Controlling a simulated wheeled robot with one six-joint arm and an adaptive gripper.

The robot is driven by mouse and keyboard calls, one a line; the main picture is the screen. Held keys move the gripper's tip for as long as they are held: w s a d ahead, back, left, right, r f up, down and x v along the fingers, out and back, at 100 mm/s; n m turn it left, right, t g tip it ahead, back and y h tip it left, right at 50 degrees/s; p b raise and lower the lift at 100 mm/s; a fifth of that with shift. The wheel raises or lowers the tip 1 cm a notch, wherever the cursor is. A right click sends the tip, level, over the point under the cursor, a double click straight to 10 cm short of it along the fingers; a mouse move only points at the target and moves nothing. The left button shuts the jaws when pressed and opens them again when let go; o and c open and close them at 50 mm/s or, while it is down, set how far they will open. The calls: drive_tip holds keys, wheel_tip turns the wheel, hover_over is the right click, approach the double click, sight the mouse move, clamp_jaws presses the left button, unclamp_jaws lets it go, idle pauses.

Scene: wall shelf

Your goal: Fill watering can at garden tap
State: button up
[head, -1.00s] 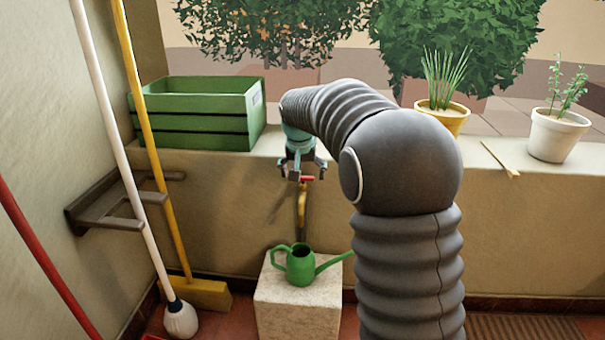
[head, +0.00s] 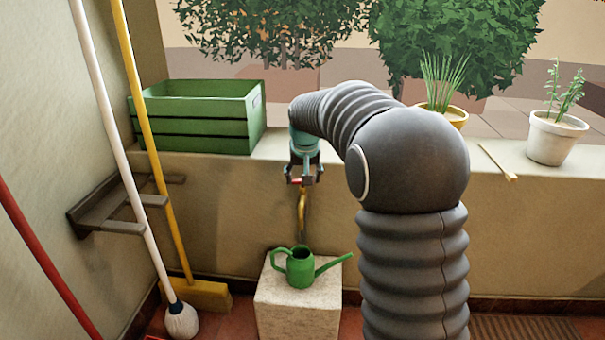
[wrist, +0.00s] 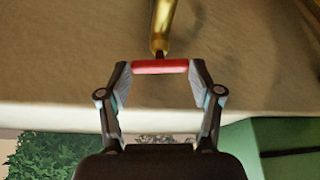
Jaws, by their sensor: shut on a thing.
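The green watering can (head: 300,267) stands upright on a pale stone block (head: 297,308), below the brass tap (head: 302,212) on the wall. Its spout points right. My gripper (head: 302,181) is at the top of the tap. In the wrist view its two fingers (wrist: 159,72) are shut on the ends of the red tap handle (wrist: 160,66). The brass tap body (wrist: 164,25) runs up from the handle in that view. No stream of water can be made out, and the can's inside is too small to judge.
A green crate (head: 200,135) sits on the ledge left of my gripper. A yellow pot (head: 450,117), a white pot (head: 556,138) and a small stick (head: 498,163) are on the right. Brooms lean by a wall rack (head: 105,210) at left.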

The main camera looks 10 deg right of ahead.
idle(0.3)
drive_tip(key=o, duration=1.1)
drive_tip(key=shift+o, duration=0.2)
drive_tip(key=shift+r, duration=0.1)
drive_tip(key=v, duration=1.1)
drive_tip(key=shift+s+r, duration=0.2)
drive_tip(key=shift+r, duration=0.1)
